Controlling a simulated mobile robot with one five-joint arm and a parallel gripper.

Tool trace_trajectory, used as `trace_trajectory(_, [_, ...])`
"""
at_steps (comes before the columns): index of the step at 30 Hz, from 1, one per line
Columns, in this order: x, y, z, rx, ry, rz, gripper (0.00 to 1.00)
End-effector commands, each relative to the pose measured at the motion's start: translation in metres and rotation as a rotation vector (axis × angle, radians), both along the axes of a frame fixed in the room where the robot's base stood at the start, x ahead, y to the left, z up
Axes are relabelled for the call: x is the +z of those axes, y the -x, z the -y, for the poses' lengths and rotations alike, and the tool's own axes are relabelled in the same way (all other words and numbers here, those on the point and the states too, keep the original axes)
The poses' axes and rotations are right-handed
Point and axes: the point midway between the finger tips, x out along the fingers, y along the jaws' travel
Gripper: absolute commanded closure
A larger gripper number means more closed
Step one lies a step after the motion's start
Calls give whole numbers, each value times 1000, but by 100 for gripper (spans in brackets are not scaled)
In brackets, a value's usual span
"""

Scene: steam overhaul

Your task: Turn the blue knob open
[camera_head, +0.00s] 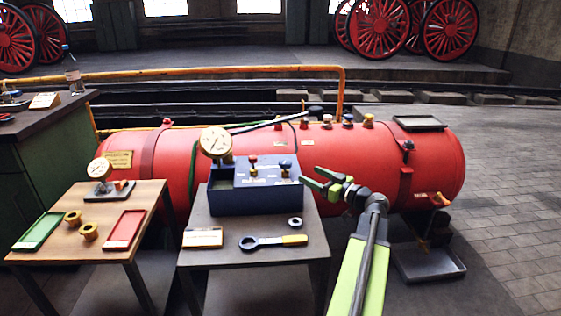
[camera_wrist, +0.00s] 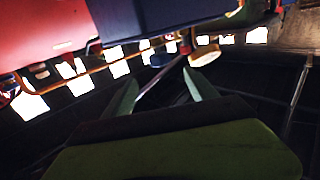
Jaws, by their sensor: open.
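The blue knob (camera_head: 285,163) stands upright on the right part of the dark blue box's top (camera_head: 256,194) in the head view. A red knob (camera_head: 252,160) stands to its left. My gripper (camera_head: 311,177) is open and empty, with its two green fingers pointing left toward the box's right side. It is right of the blue knob and slightly lower in the picture, apart from it. In the wrist view, the open fingers (camera_wrist: 160,90) have a dark blue rounded piece (camera_wrist: 160,60), probably the blue knob, beyond and between their tips. Which way the knob is turned is too small to tell.
The box stands on a grey table (camera_head: 210,262) with a yellow-handled wrench (camera_head: 272,242), a nut (camera_head: 295,222) and a label card (camera_head: 203,238). A gauge (camera_head: 215,142) rises at the box's left. A red boiler (camera_head: 435,160) lies close behind. Paved floor at right is open.

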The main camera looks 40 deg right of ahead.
Motion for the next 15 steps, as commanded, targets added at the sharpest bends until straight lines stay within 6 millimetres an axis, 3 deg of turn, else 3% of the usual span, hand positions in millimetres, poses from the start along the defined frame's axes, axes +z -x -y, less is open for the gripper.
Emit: trace_trajectory(15, [0,-126,0,2,0,-1,33])
